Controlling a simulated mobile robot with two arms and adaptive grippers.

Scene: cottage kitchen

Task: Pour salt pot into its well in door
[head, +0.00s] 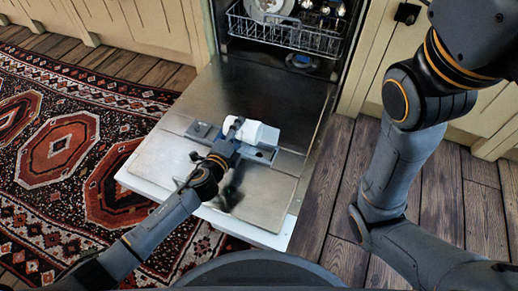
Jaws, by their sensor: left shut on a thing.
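The dishwasher door (170,170) is lowered flat, with its metal inner face up. My left gripper (236,127) is shut on the white salt pot (260,134) over the middle of the door. The pot looks tipped onto its side; its mouth and any salt are not clear. Below and beside it is a recessed panel (266,155) with a bluish patch, partly hidden by the pot and gripper. I cannot tell which opening there is the salt well. My right arm crosses the right side, its gripper out of the picture.
A dishwasher rack (290,35) with dishes stands inside the machine at the back. A small dark square fitting (199,130) lies left of the pot on the door. A patterned red rug (60,150) is at left; bare wooden floor (340,190) is at right.

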